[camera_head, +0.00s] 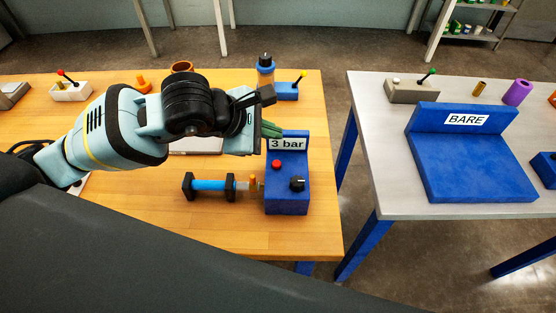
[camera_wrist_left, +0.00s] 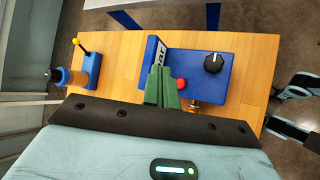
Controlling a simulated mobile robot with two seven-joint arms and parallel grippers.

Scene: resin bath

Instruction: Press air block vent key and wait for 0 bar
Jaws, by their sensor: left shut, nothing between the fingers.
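The air block (camera_head: 287,198) is a blue block on the wooden table with an upright panel reading "3 bar" (camera_head: 288,143). A red key (camera_head: 276,165) sits below the display, beside a black knob (camera_head: 297,183). My left gripper (camera_head: 272,131) has green fingers, shut and empty, at the panel's upper left in the head view. In the left wrist view the fingers (camera_wrist_left: 163,85) reach over the block, beside the red key (camera_wrist_left: 181,84) and partly hiding the display. I cannot tell whether they touch anything.
A cylinder with blue fluid (camera_head: 210,185) and black end caps lies left of the block. A grey table (camera_head: 390,190) with a blue "BARE" stand (camera_head: 470,170) is at right.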

